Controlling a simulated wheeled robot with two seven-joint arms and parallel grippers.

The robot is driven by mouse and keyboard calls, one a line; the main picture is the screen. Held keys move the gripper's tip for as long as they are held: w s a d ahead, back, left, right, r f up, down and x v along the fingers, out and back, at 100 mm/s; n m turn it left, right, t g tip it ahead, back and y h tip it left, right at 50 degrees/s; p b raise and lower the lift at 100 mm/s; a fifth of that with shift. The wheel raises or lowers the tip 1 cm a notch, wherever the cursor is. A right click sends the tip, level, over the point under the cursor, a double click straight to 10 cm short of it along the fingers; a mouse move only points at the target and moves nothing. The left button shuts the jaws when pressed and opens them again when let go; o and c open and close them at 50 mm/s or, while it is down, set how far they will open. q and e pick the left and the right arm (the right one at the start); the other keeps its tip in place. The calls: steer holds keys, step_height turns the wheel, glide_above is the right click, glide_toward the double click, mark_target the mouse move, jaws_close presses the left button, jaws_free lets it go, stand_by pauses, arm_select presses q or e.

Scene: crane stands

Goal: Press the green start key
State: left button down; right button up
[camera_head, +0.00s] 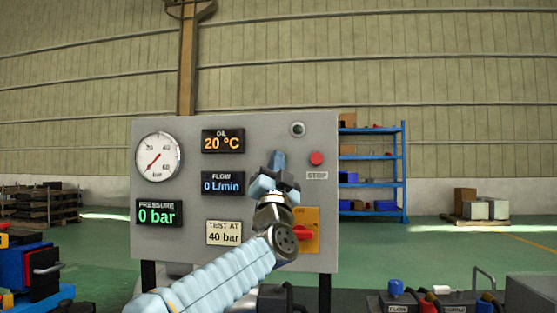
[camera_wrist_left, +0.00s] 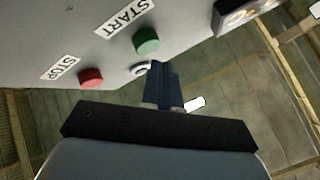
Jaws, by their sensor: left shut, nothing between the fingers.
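The green start key (camera_wrist_left: 147,40) is a round button beside its START label on the grey panel (camera_head: 185,235). In the head view it is hidden behind my left gripper (camera_head: 278,160). In the left wrist view the shut, empty fingers (camera_wrist_left: 158,72) point toward the panel, and their tips appear a little to the side of the green key, apart from it in the picture. I cannot tell the exact gap to the panel. My right gripper is in neither view.
The red STOP key (camera_head: 317,158) is close by on the right, and a small round lamp (camera_head: 298,129) is above. A red rotary switch (camera_head: 303,233) on an orange plate is below. A gauge (camera_head: 158,157) and displays fill the panel's left side.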

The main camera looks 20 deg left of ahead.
arm_select(q)
steer(key=shift+w+a, duration=0.1)
steer(key=shift+w, duration=0.25)
steer(key=shift+w+a+p, duration=0.15)
steer(key=shift+w+p, duration=0.3)
steer(key=shift+w, duration=0.05)
stand_by(0.6)
steer(key=shift+s, duration=0.1)
steer(key=shift+s+d+b, duration=0.25)
steer(key=shift+s+b, duration=0.35)
steer(key=shift+s, duration=0.2)
steer(key=shift+s+d+b, duration=0.2)
steer(key=shift+s+b, duration=0.2)
steer(key=shift+s, duration=0.4)
steer(key=shift+s+d+b, duration=0.25)
steer(key=shift+s+b, duration=0.15)
steer(key=shift+s, duration=0.45)
steer(key=shift+s+d+b, duration=0.2)
steer(key=shift+s+b, duration=0.2)
steer(key=shift+s, duration=0.4)
